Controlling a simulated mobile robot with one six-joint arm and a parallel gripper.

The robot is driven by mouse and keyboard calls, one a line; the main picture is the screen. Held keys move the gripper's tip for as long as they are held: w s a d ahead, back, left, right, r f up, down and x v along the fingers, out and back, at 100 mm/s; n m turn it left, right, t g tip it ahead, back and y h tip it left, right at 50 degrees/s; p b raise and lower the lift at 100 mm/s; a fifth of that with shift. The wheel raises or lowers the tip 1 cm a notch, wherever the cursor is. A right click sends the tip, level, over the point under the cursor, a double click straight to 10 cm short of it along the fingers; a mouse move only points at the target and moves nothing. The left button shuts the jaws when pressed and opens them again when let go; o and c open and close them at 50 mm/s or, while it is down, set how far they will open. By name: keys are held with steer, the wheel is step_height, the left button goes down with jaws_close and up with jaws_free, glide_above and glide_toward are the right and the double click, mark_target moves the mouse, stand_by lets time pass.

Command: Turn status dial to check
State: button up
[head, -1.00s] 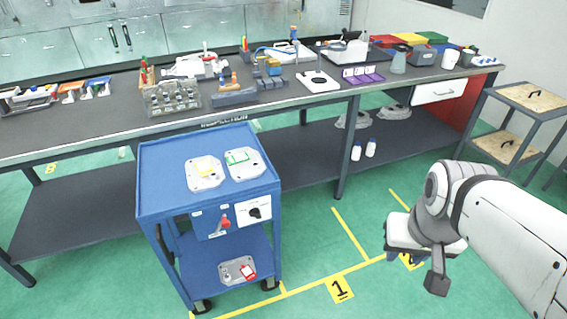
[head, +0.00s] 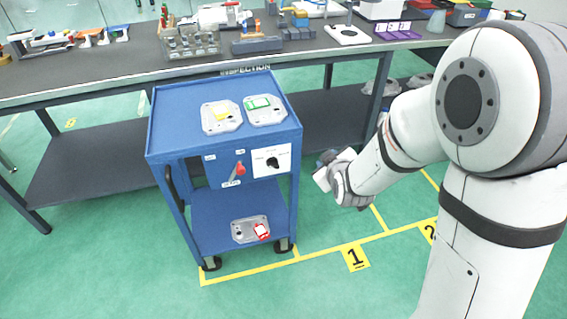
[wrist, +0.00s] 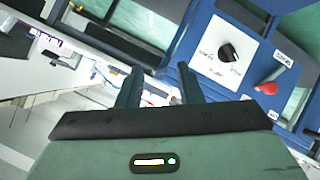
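The status dial (head: 272,162) is a black knob on a white plate (head: 283,153) with small markings, on the upper front of the blue cart (head: 165,150). In the wrist view the dial (wrist: 228,53) shows up and to the right of my fingers, with its plate fully visible. The markings are too small to read. My gripper (head: 322,172) is to the right of the cart, apart from the dial. In the wrist view my gripper (wrist: 158,82) has two dark fingers spread with nothing between them.
A red lever (head: 240,169) sits left of the dial on the same panel. Two grey castings, one with a yellow tag (head: 221,115) and one with a green tag (head: 264,108), lie on the cart top. A red-tagged casting (head: 250,229) is on the lower shelf. The workbench (head: 110,65) stands behind.

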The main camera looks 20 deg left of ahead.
steer(key=a+f+n+t+y+b, duration=0.2)
steer(key=a+f+n+b, duration=0.1)
steer(key=a+f, duration=0.35)
steer(key=n+t+y+b, duration=0.2)
steer(key=n+y+b, duration=0.1)
steer(key=n, duration=0.1)
glide_toward(274, 167)
steer(key=w, duration=0.1)
steer(key=x, duration=0.8)
steer(key=shift+s+a, duration=0.15)
steer(key=shift+c, duration=0.3)
steer(key=shift+f, duration=0.1)
jaws_close()
